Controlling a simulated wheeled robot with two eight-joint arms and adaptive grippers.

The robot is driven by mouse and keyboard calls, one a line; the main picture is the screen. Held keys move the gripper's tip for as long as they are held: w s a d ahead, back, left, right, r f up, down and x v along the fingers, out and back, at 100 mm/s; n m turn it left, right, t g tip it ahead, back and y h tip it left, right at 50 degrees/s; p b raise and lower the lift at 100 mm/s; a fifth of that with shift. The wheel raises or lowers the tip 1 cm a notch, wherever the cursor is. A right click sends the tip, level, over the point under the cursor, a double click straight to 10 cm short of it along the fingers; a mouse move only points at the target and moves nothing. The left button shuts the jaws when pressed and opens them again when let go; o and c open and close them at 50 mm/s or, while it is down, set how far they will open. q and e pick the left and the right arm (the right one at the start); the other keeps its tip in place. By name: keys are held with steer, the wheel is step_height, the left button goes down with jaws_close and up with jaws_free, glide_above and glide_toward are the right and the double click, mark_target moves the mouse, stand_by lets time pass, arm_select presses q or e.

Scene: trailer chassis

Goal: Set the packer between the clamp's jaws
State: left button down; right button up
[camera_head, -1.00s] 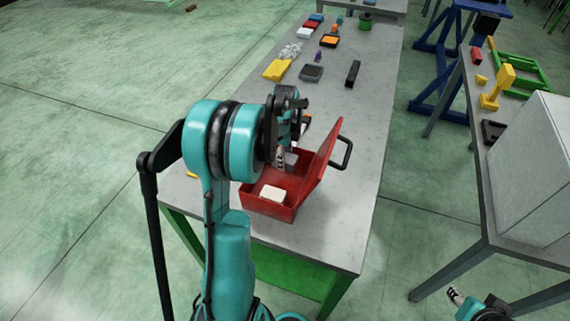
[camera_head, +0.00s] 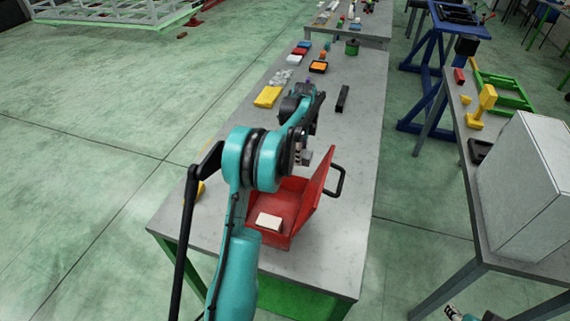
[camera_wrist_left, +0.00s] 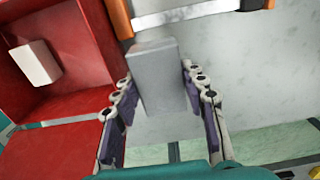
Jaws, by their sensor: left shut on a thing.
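The packer, a plain grey block (camera_wrist_left: 157,75), is between the fingers of my left gripper (camera_wrist_left: 158,98) in the left wrist view. The gripper is shut on it. In the head view the gripper (camera_head: 299,156) and the block (camera_head: 307,157) are above the bench, beside the open red box. An orange-ended tool with a steel bar (camera_wrist_left: 185,14), apparently the clamp, crosses the top of the wrist view beyond the block. My arm hides it in the head view, and its jaws are not clear. Part of my right gripper (camera_head: 452,311) shows at the bottom right; its opening cannot be made out.
The red box (camera_head: 268,239), lid raised, holds a whitish block (camera_head: 269,221). Yellow blocks (camera_head: 268,96), a dark bar (camera_head: 342,98) and an orange-topped tray (camera_head: 318,67) lie farther along the bench (camera_head: 348,190). The bench's right strip is mostly clear.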

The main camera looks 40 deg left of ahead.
arm_select(q)
steer(key=a+f, duration=0.2)
steer(key=a, duration=0.1)
steer(key=s+a+f+b, duration=0.1)
steer(key=a+f, duration=0.1)
steer(key=a, duration=0.2)
steer(key=a+f+b, duration=0.1)
steer(key=a+f, duration=0.1)
steer(key=a, duration=0.1)
steer(key=shift+s+a+f, duration=0.3)
steer(key=shift+s+a, duration=0.1)
steer(key=shift+f+b, duration=0.55)
steer(key=shift+f, duration=1.45)
steer(key=shift+r, duration=0.1)
steer(key=shift+f, duration=0.2)
steer(key=c, duration=1.1)
jaws_free()
steer(key=shift+c, duration=0.2)
steer(key=shift+d+r, duration=0.1)
